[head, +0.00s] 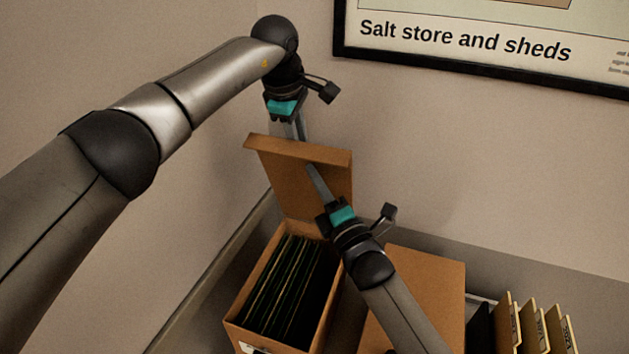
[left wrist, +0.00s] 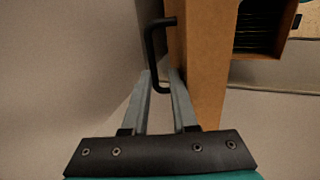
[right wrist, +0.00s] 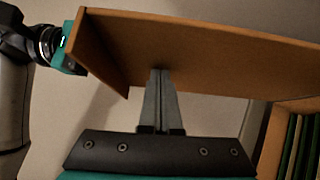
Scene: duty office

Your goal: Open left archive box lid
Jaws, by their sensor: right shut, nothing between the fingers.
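The left archive box (head: 283,344) is brown and full of dark folders. Its lid (head: 290,180) stands raised, roughly upright, at the box's back edge. My left gripper (head: 290,128) is behind the lid, its fingertips partly hidden there. In the left wrist view its fingers (left wrist: 161,75) are apart, near a black handle (left wrist: 152,55) on the lid's outside. I cannot tell whether they touch it. My right gripper (head: 310,168) is shut and empty in front of the lid. In the right wrist view its fingertips (right wrist: 160,72) are at the lid's inner face (right wrist: 200,50), touching or very close.
A second brown archive box (head: 425,285) with a closed top stands just right, partly behind my right arm. Upright tan file folders (head: 533,325) stand further right. The wall is close behind, with a framed poster (head: 470,45) above. The box stands near the left wall.

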